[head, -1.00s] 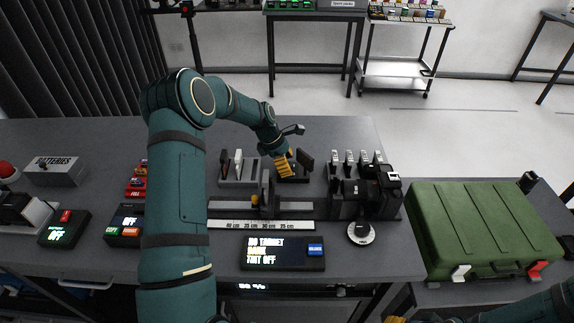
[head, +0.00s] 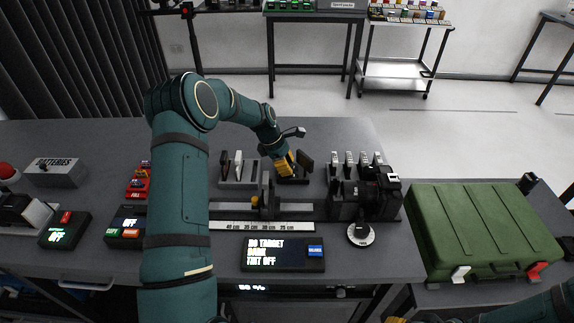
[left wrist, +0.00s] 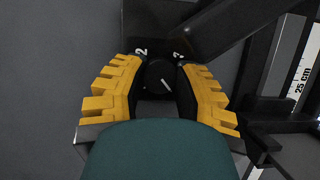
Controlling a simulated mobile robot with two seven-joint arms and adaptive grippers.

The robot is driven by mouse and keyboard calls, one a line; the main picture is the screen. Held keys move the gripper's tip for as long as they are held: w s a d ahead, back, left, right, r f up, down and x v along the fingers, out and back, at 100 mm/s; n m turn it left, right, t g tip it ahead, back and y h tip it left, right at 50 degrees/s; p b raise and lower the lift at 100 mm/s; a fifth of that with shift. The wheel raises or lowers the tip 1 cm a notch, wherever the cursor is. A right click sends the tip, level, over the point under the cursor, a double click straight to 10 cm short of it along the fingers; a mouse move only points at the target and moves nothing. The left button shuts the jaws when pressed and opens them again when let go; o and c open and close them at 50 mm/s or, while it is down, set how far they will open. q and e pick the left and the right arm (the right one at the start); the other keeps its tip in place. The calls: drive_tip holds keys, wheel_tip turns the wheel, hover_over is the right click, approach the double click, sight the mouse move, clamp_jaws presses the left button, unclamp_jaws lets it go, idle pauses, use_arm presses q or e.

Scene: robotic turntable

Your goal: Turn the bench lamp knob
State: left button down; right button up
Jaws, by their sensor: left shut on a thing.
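The bench lamp knob (left wrist: 160,76) is a dark round knob with a white pointer line, between the yellow fingers in the left wrist view. In the head view the fingers hide the knob. A dark lamp part (head: 306,160) stands just right of the fingers. My right gripper (head: 395,320) shows only as a yellow bit at the bottom edge.
A rail with a centimetre scale (head: 262,225) lies in front of the lamp. A dark instrument (head: 365,200) with a round dial (head: 361,233) stands to its right. A display box (head: 283,254) is nearer. A green case (head: 485,230) stands at the right.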

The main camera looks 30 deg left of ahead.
use_arm(q)
drive_tip(key=m+g, duration=0.1)
drive_tip(key=m, duration=0.2)
drive_tip(key=m+g+p, duration=0.1)
drive_tip(key=m, duration=0.2)
drive_tip(key=shift+w+m, duration=0.15)
drive_tip(key=shift+m, duration=0.15)
drive_tip(key=m+g, duration=0.1)
drive_tip(key=m, duration=0.2)
drive_tip(key=shift+m+g, duration=0.3)
drive_tip(key=shift+g, duration=0.1)
drive_tip(key=shift+m+g+y, duration=0.3)
drive_tip(key=shift+m+g, duration=0.2)
drive_tip(key=shift+m, duration=1.5)
drive_tip(key=c, duration=0.6)
unclamp_jaws()
drive_tip(key=shift+c, duration=0.2)
drive_tip(key=shift+w+r, duration=0.1)
